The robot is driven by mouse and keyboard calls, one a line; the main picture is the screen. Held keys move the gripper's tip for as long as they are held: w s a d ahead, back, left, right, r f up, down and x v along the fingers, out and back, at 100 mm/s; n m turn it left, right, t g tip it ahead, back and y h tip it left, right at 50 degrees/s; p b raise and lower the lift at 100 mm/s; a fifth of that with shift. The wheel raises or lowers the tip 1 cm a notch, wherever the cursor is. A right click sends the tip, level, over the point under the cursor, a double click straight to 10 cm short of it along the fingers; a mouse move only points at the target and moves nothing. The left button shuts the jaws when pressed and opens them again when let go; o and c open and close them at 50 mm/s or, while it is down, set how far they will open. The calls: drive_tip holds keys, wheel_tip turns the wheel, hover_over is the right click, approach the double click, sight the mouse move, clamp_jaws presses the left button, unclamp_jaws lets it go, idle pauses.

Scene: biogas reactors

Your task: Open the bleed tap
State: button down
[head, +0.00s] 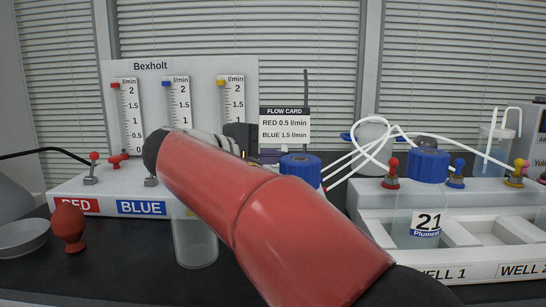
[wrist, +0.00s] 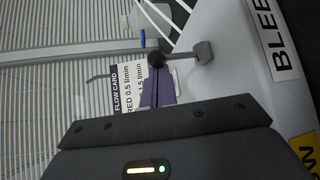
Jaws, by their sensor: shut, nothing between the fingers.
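The bleed tap (wrist: 203,52) shows in the wrist view as a small grey block with a thin lever ending in a black round knob. It stands on the white panel, beside the white BLEED label (wrist: 272,38). The lever lies roughly sideways in this view, its knob to the left. My gripper (wrist: 172,113) is shut and empty, a dark shape across the lower wrist view. The knob shows just beyond its upper edge; I cannot tell whether they touch. In the head view my red arm hides the tap and most of the gripper.
The flow card (head: 284,127) stands behind my arm. The flowmeter panel (head: 245,70), with RED and BLUE (head: 142,208) labels below, is left. A clear beaker (head: 196,245) stands in front. Right are a blue-capped bottle (head: 428,165), coloured valves, white tubes and a well tray (head: 480,262).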

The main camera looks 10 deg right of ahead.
idle(0.3)
drive_tip(key=v, duration=0.8)
drive_tip(key=shift+w+d, duration=0.15)
